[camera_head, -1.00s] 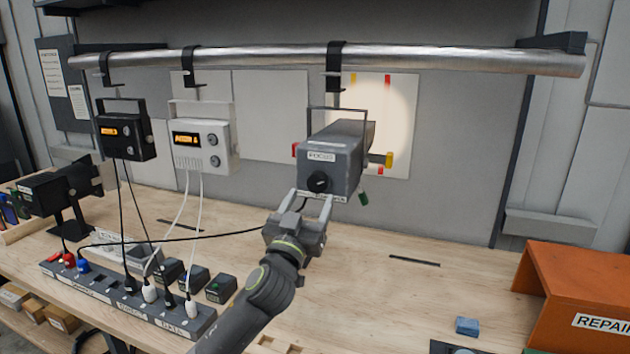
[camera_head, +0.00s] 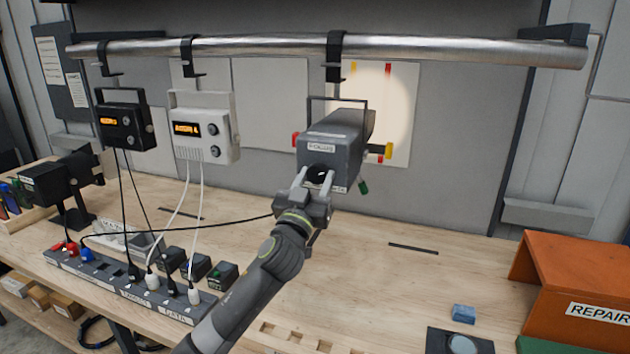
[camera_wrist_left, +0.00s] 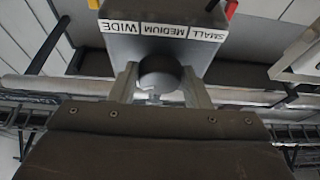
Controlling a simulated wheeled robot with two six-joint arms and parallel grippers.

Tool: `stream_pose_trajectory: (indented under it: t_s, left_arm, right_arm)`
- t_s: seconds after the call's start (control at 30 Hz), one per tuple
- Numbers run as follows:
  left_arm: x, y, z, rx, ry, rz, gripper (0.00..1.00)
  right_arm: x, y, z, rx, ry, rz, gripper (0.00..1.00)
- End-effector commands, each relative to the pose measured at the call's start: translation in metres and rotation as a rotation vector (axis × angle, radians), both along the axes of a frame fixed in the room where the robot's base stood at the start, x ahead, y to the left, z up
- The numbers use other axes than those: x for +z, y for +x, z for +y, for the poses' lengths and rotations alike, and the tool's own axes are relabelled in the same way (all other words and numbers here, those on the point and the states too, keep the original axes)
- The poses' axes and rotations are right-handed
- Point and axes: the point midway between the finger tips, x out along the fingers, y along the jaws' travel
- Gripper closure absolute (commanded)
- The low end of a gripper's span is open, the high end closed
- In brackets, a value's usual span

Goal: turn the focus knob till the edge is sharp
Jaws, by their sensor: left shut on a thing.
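The grey spotlight (camera_head: 338,140) hangs from the metal pipe by a black clamp, with a FOCUS label on its front. Its round black focus knob (camera_head: 318,174) sits below the label and also shows in the left wrist view (camera_wrist_left: 160,74). My left gripper (camera_head: 318,182) is shut on the knob, one finger on each side of it. A SMALL, MEDIUM, WIDE label (camera_wrist_left: 160,31) shows on the housing in the wrist view. The light spot (camera_head: 385,105) on the pale wall panel is bright, with a soft-looking rim. My right gripper is not in view.
A black unit (camera_head: 124,126) and a white unit (camera_head: 203,128) hang on the pipe (camera_head: 450,50) to the left. Their cables run down to a power strip (camera_head: 130,290). An orange REPAIR box (camera_head: 580,275) stands at right. The bench between is mostly clear.

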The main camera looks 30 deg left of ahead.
Motion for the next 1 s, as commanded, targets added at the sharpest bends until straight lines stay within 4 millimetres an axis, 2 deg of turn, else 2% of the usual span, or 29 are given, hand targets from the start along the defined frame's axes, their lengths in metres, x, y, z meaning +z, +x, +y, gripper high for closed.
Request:
stream_pose_trajectory:
  t_s: [0.17,0.6,0.93,0.97,1.0]
  left_arm:
    - [0.0,0.0,0.0,0.0,0.024,0.007,0.8]
    - [0.001,-0.001,0.003,-0.001,0.325,0.081,0.8]
    - [0.0,-0.001,0.003,0.0,0.341,0.083,0.8]
    - [0.0,-0.001,0.003,0.0,0.341,0.083,0.56]
    - [0.0,-0.001,0.003,0.0,0.34,0.083,0.51]
  right_arm:
    - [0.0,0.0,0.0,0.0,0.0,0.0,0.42]
    - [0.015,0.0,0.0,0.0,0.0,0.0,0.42]
    - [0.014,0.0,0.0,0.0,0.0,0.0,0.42]
    - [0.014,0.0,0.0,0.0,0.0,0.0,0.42]
    - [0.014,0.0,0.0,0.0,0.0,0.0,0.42]
